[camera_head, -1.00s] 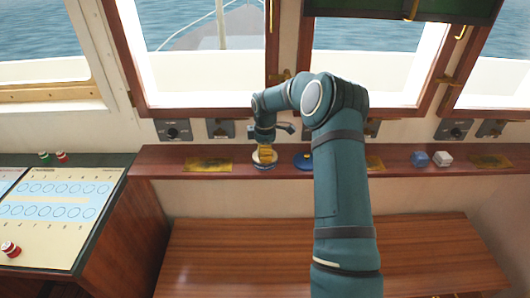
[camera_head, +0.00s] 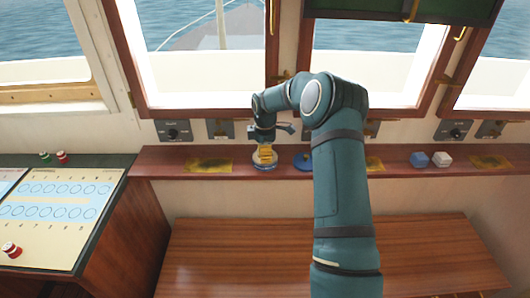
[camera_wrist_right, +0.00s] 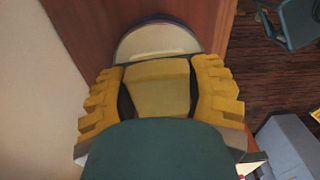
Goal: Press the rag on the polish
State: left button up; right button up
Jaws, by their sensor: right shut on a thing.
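An open polish tin (camera_head: 264,166) with a blue rim and pale contents stands on the narrow wooden shelf below the windows. It also shows in the right wrist view (camera_wrist_right: 155,38), at the top, just beyond the fingers. My right gripper (camera_head: 265,156) points down over the tin. In the right wrist view its yellow ridged fingers (camera_wrist_right: 160,95) are shut on a dull yellow block-like rag (camera_wrist_right: 160,85). The rag's underside is hidden, so I cannot tell whether it touches the polish. My left gripper is not in view.
Yellow patches lie along the shelf. A blue block (camera_head: 419,160) and a white block (camera_head: 441,159) sit farther right. A chart desk (camera_head: 55,215) stands at left.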

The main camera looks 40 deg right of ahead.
jog(key=shift+r+p, duration=2.15)
jog(key=shift+r, duration=1.2)
